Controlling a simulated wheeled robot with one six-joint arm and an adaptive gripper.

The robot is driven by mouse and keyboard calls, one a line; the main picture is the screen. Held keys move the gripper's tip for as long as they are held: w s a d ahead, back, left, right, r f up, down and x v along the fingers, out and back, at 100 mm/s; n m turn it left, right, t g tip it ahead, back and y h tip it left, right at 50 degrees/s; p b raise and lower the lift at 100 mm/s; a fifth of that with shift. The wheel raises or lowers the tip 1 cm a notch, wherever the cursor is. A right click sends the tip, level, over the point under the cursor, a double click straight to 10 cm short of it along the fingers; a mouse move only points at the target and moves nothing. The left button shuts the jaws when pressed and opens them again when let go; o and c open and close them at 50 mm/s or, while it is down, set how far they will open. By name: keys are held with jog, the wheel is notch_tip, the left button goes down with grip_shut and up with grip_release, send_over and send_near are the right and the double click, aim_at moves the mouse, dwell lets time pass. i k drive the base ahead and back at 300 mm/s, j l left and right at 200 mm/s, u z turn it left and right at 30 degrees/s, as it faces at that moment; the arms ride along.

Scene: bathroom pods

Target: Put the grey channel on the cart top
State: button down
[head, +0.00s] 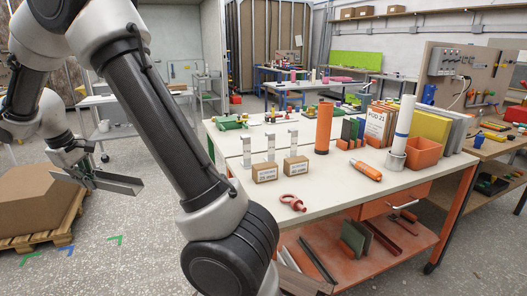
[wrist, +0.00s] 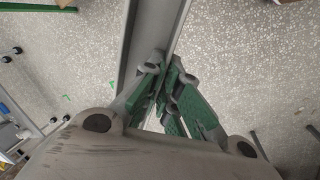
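The grey channel (head: 118,184) is a long, straight metal profile, held at the left of the head view above the floor. My gripper (head: 84,174) is shut on it. In the wrist view the channel (wrist: 152,35) runs up between the green-padded fingers of my gripper (wrist: 168,78). The cart top (head: 345,193) is a pale flat surface on an orange frame with wheels, to the right of the channel and apart from it. My own arm hides part of the cart's left side.
Two small cartons (head: 265,172), a red shackle (head: 292,202), orange cylinders (head: 323,128) and an orange bin (head: 424,152) stand on the cart top. Its front middle is bare. A large cardboard box (head: 35,200) sits on a pallet at left. Open floor lies between.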

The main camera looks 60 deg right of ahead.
aim_at(298, 183)
jog(key=k+l+z, duration=0.2)
jog(key=z, duration=0.25)
jog(key=k+l+z, duration=0.25)
jog(key=z, duration=0.2)
jog(key=k+l+z, duration=0.1)
jog(key=l+z, duration=0.4)
